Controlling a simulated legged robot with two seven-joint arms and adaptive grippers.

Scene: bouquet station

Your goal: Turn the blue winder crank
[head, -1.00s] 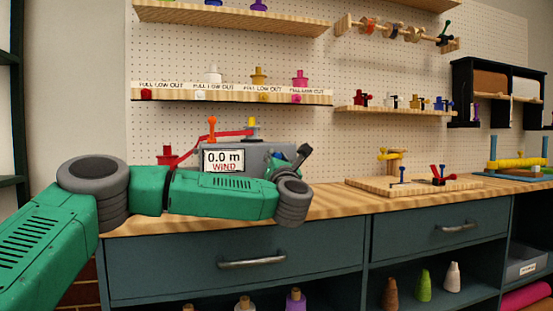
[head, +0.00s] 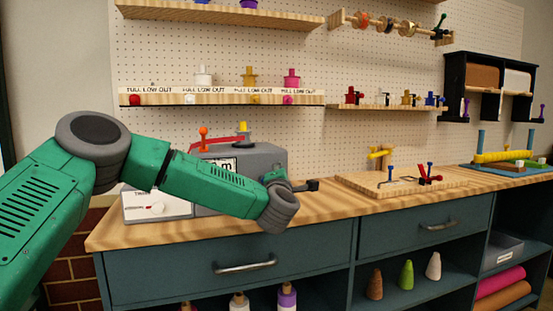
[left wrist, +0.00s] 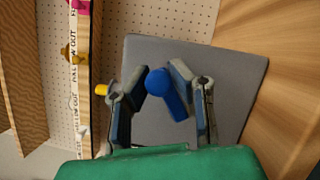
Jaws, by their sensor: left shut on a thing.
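The blue winder crank (left wrist: 168,93) shows in the left wrist view as a blue handle with a round end, in front of the grey winder housing (left wrist: 220,75). My left gripper (left wrist: 157,78) is shut on it, with one finger on each side. In the head view the grey winder (head: 262,157) stands on the left of the bench, and my left gripper (head: 296,186) is at its right side. The crank cannot be made out clearly there. My left forearm covers most of the winder's display (head: 222,164). My right gripper is not in view.
A white panel with a red pointer (head: 152,207) is left of the winder. An orange-knobbed lever (head: 203,133) and a yellow knob (head: 242,128) rise above it. A wooden board with small levers (head: 360,183) lies to the right.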

